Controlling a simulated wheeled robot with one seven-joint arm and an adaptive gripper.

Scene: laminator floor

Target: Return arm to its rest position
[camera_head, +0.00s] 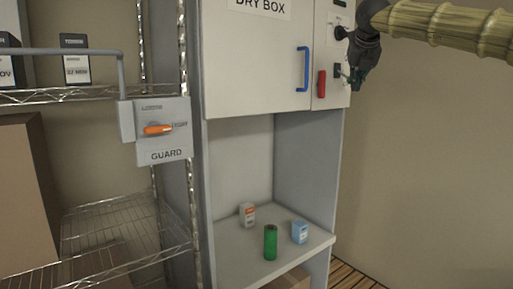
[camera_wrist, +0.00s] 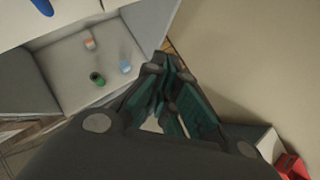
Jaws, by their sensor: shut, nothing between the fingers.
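My arm (camera_head: 440,27), with a tan ribbed surface, reaches in from the upper right in the head view. My gripper (camera_head: 356,80) hangs at its end, pointing down, in front of the right edge of the dry box (camera_head: 255,60). In the wrist view the dark green fingers of my gripper (camera_wrist: 170,66) are shut and hold nothing. Any gap between the gripper and the cabinet edge is hard to judge.
On the shelf (camera_head: 235,262) below stand a green cylinder (camera_head: 270,243), a blue-white box (camera_head: 299,232) and an orange-white box (camera_head: 247,214). A guard panel (camera_head: 163,137) and wire rack stand left. The right wall area is clear.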

